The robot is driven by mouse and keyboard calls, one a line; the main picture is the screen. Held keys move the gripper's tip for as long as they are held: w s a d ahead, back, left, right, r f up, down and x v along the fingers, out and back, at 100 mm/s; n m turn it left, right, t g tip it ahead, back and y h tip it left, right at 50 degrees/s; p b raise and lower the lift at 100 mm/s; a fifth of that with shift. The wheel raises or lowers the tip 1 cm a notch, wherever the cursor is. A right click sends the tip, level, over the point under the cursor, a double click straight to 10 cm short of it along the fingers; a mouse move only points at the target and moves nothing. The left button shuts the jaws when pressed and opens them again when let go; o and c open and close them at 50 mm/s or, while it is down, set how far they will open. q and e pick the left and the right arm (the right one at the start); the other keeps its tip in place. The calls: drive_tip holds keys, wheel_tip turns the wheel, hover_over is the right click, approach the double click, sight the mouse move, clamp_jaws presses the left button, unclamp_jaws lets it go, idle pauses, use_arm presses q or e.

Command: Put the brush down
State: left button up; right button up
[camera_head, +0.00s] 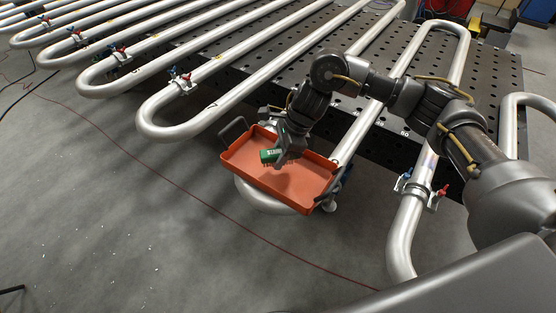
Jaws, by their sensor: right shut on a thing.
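A small green brush (270,156) shows over the orange tray (240,167). My right gripper (281,156) points down over the tray and is shut on the brush. The brush is partly hidden by the gripper. I cannot tell whether the brush touches the tray floor or is held just above it. The tray has dark handles at its ends and rests around a pipe bend. My left gripper is not in view.
Silver serpentine pipes (220,100) run across a dark perforated table (300,45) behind the tray. Another pipe with red and blue clamps (423,190) stands to the right. A thin red cable crosses the open grey floor (120,220).

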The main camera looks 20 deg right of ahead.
drive_tip(key=shift+w+a+f+p, duration=0.1)
drive_tip(key=shift+w+f+p, duration=0.1)
drive_tip(key=shift+f+p, duration=0.25)
wheel_tip(320, 180, down, 2)
drive_tip(key=shift+f+p, duration=0.1)
drive_tip(key=shift+p, duration=0.7)
drive_tip(key=shift+f, duration=0.3)
